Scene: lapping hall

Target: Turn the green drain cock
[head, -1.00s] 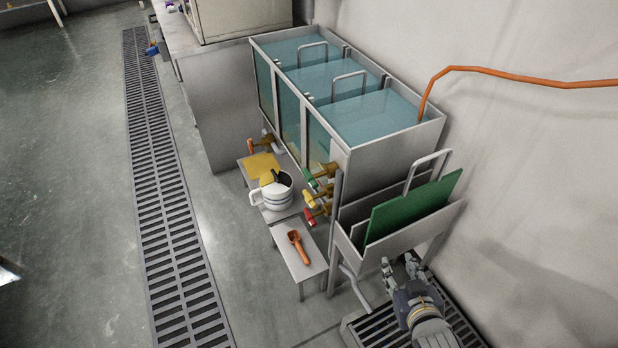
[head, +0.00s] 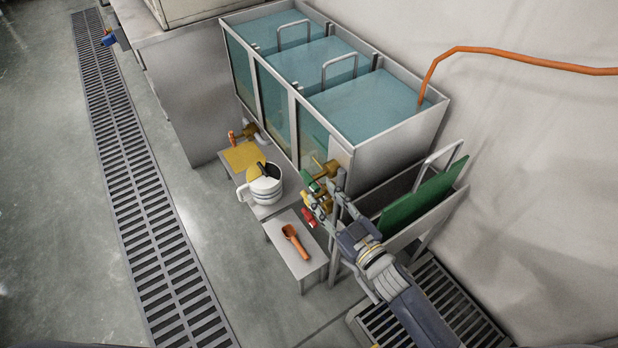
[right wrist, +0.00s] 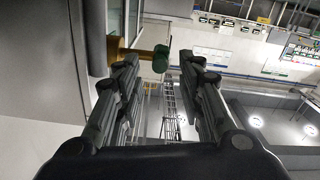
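The green drain cock (head: 313,185) sits on a brass valve at the lower front of the tank (head: 345,150). In the right wrist view, its green handle (right wrist: 160,58) shows just beyond the fingertips, within the gap between them, with the brass body (right wrist: 118,50) to its left. My right gripper (head: 328,190) is open and close beside the cock in the head view; its fingers partly cover the valves there. I cannot tell whether they touch it. My left gripper is not in view.
A red-handled cock (head: 308,217) is just below, and an orange-handled one (head: 236,136) is farther left. A green board (head: 420,195) is in a bin beside my right arm.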

